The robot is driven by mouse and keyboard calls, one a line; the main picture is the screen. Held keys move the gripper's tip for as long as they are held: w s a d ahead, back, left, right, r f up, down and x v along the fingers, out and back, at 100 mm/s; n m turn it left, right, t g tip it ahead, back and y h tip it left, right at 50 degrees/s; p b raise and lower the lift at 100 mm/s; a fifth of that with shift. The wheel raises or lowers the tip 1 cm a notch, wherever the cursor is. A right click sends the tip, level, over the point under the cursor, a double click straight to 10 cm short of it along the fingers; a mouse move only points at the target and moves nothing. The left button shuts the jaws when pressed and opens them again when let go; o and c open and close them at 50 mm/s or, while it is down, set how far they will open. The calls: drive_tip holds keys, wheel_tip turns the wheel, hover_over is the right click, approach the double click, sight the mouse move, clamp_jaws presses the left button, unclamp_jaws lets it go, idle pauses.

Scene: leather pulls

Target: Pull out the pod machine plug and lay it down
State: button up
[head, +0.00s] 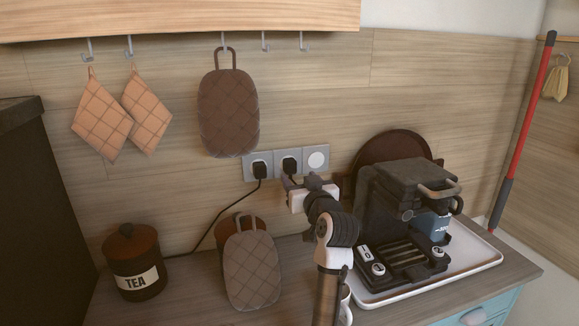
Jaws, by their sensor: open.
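Two black plugs sit in the wall sockets. The left plug (260,170) has a cord that runs down and left along the wall. The right plug (289,166) has a short visible cord that disappears behind my gripper, so I cannot trace it to the pod machine (407,195). My gripper (288,183) is open, just below and in front of the right plug. The arm hides part of its fingers, and I cannot tell whether they touch the plug or cord.
A third socket plate has a round white face (316,159). A grey quilted pad (252,271) and a tea tin (134,262) stand left of my arm. Quilted mitts (228,112) hang above. Some counter is bare between tin and pad.

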sight(292, 169)
drive_tip(key=shift+x, duration=3.8)
clamp_jaws()
drive_tip(key=shift+v, duration=3)
